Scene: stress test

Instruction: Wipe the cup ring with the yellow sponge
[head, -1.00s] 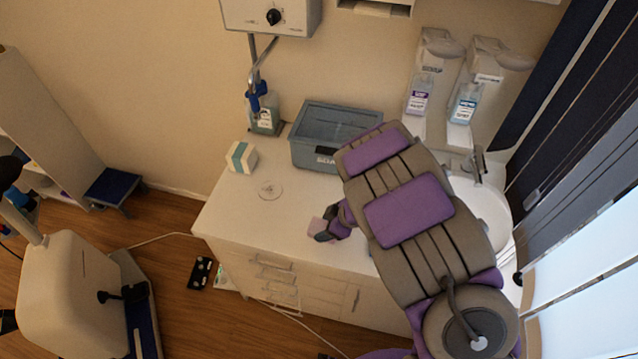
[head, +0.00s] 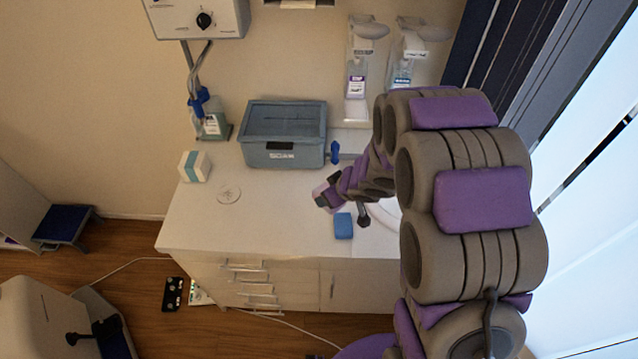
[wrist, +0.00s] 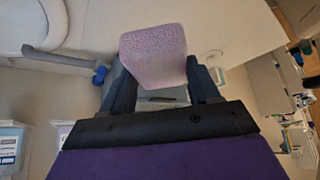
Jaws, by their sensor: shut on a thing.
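The cup ring (head: 229,194) is a faint round mark on the white counter, below the tissue box. My gripper (head: 326,194) is above the counter, well to the right of the ring. It is shut on a pale pink, sponge-like block, which shows clearly between the two fingers in the wrist view (wrist: 153,57). A blue sponge (head: 343,226) lies on the counter just below and right of my gripper. I see no yellow sponge in either view.
A grey-blue lidded bin (head: 284,152) stands at the back of the counter (head: 262,222). A white and teal box (head: 195,166) and a bottle (head: 213,124) stand left of it. The sink is partly hidden behind my arm. The counter between ring and gripper is clear.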

